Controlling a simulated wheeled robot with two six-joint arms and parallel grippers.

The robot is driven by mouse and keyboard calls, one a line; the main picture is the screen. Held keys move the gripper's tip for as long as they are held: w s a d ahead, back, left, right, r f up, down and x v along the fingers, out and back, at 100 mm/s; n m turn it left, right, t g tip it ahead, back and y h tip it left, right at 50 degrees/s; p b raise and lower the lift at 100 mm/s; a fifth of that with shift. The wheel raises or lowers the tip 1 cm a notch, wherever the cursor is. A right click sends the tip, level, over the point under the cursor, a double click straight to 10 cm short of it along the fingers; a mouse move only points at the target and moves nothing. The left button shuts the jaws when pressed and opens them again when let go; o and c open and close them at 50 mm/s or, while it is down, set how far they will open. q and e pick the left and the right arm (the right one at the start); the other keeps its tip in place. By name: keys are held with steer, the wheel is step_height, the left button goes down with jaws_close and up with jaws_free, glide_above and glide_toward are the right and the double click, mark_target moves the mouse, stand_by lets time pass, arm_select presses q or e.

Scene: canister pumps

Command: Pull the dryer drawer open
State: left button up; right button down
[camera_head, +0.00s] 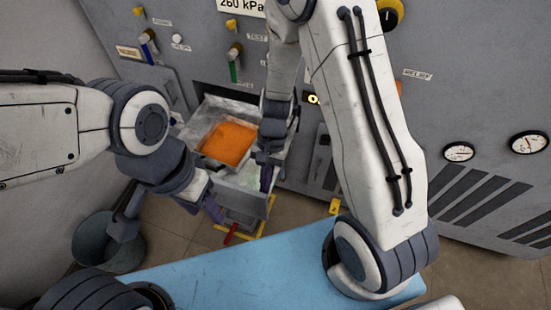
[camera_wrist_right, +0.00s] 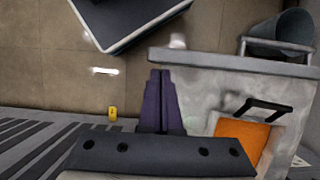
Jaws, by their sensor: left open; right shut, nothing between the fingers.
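The dryer drawer (camera_head: 205,128) is a worn grey metal tray standing out from an opening in the grey panel, with an orange filling (camera_head: 228,142) inside. In the right wrist view, the drawer's orange filling (camera_wrist_right: 240,133) lies at the lower right, beside a black bar handle (camera_wrist_right: 264,104). My right gripper (camera_head: 266,178) points down at the drawer's right side; its purple fingers (camera_wrist_right: 160,100) are together with nothing between them. My left gripper (camera_head: 170,216) is open and empty, in front of and to the left of the drawer. My left wrist hides part of the drawer's near left side.
A grey bucket (camera_head: 100,243) stands on the floor at the left. A blue-topped surface (camera_head: 235,268) lies in front. The panel (camera_head: 450,110) carries gauges and valves. A red and yellow item (camera_head: 236,233) is below the drawer. Tiled floor shows between.

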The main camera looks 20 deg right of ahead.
steer(key=w+d+r+p, duration=0.3)
steer(key=w+d+r, duration=0.25)
steer(key=r, duration=0.35)
arm_select(q)
step_height(320, 180, up, 11)
steer(key=w+p, duration=0.1)
steer(key=p, duration=0.7)
steer(key=shift+d+r, duration=0.15)
steer(key=shift+r, duration=0.05)
arm_select(e)
steer(key=s+a+r+n+t, duration=0.1)
steer(key=s+a+r+n, duration=0.3)
steer(key=s+r+n, duration=0.3)
steer(key=s+a+r+n+t+h, duration=0.1)
steer(key=s+a+r+n, duration=0.4)
steer(key=r, duration=0.9)
steer(key=s+n+t, duration=0.1)
steer(key=s+n, duration=0.1)
steer(key=s, duration=0.2)
steer(key=shift+s+r+t+h, duration=0.25)
steer(key=shift+t+h, duration=0.05)
